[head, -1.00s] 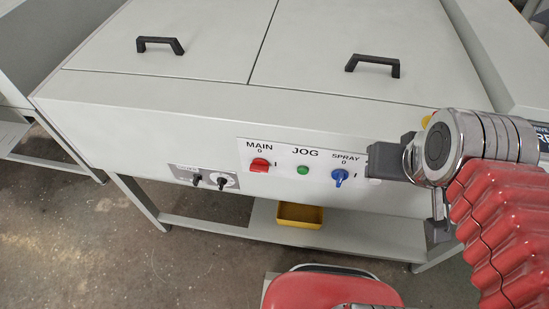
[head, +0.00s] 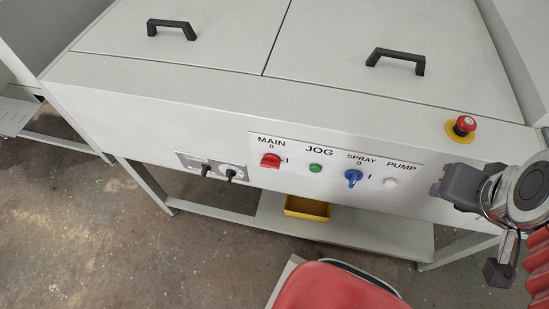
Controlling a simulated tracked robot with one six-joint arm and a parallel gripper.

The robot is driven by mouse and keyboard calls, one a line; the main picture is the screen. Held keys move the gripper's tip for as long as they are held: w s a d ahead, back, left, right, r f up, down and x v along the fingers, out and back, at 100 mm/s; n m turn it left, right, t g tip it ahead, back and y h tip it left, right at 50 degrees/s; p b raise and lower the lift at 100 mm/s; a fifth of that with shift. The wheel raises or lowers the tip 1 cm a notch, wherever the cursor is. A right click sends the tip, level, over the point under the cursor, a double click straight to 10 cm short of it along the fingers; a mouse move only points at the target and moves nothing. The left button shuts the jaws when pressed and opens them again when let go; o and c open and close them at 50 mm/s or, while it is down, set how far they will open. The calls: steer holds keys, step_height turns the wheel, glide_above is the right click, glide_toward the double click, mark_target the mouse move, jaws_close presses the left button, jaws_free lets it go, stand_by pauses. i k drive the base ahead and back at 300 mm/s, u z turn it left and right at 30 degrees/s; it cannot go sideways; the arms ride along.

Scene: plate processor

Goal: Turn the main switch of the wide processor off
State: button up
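The wide processor (head: 140,98) is a pale grey cabinet with two lid panels. Its main switch (head: 270,160) is a red rotary knob under the label MAIN, at the left of a white panel, with marks 0 above and I to its right. I cannot tell for sure which mark the knob points to. My gripper (head: 455,188) is at the right of the head view, to the right of the white panel and clear of the red knob. Its fingers are seen from the side and partly hidden, so their opening does not show.
A green JOG button (head: 316,168), a blue SPRAY knob (head: 353,178) and a white PUMP button (head: 391,183) sit right of the main switch. A red emergency stop (head: 466,123) is above my gripper. Black knobs (head: 231,174) are lower left. A yellow bin (head: 307,207) is on the shelf below.

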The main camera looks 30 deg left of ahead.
mark_target(270, 160)
steer(key=z, duration=0.05)
steer(key=k, duration=1.3)
steer(key=u, duration=1.6)
steer(key=i, duration=1)
steer(key=u, duration=0.1)
